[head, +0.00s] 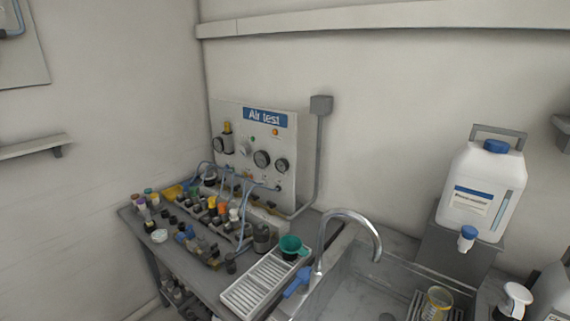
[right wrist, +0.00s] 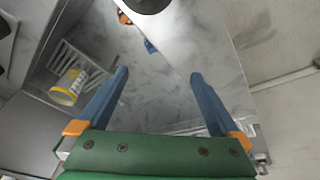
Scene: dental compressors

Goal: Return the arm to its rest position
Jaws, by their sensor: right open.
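My right gripper (right wrist: 157,85) shows in the right wrist view with its two blue fingers spread apart and nothing between them. Grey marbled surface lies beyond the fingers. Neither gripper nor arm shows in the head view. My left gripper is in no frame.
A sink (head: 365,285) with a curved faucet (head: 352,214) lies at the lower right. A white jug (head: 482,190) stands behind. The air test panel (head: 262,155) and crowded bench (head: 140,222) are left.

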